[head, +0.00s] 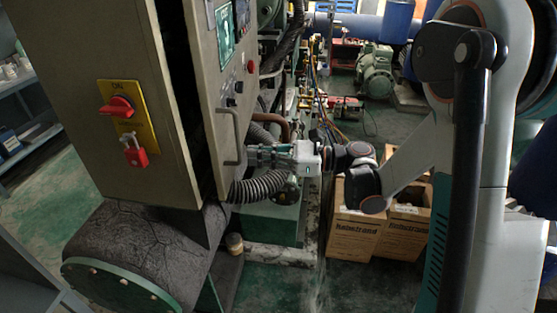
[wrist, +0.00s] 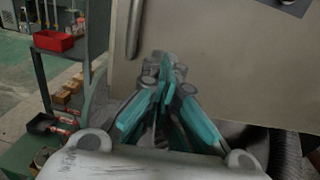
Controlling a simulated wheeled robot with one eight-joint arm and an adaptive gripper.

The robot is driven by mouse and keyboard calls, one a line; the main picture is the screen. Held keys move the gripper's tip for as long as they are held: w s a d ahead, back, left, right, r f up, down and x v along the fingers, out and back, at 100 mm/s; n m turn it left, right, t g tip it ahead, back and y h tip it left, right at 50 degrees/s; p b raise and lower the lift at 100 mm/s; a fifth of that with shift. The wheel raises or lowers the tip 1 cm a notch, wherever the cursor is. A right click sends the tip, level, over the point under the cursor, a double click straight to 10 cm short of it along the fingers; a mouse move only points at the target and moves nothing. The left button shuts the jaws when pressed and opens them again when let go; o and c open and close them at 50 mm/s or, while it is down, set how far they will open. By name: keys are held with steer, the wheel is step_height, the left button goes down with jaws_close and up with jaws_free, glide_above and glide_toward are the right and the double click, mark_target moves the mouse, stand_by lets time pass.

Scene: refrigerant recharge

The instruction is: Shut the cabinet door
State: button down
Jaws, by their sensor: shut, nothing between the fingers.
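The cabinet door (head: 219,98) is a beige panel. It stands ajar, with a dark gap between it and the beige cabinet body (head: 110,50). A vertical bar handle (head: 230,138) is on the door's lower front and also shows at the top of the wrist view (wrist: 134,28). My gripper (head: 251,155) is shut and empty, just right of the handle in the head view, close to the door's face. In the wrist view its fingertips (wrist: 165,62) point at the door panel (wrist: 215,65), below and right of the handle. I cannot tell whether they touch it.
A red rotary switch (head: 118,106) and a red padlock (head: 134,151) are on the cabinet's side. A ribbed hose (head: 262,186) runs below my gripper. Cardboard boxes (head: 356,230) stand on the floor under my arm. A dark cylinder (head: 145,255) lies beneath the cabinet.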

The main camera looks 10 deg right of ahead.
mark_target(228, 155)
steer(key=shift+b+x, duration=0.55)
steer(key=shift+x, duration=1.75)
steer(key=x, duration=0.6)
steer(key=shift+a+r, duration=0.2)
steer(key=shift+a, duration=0.05)
steer(key=shift+w, duration=0.15)
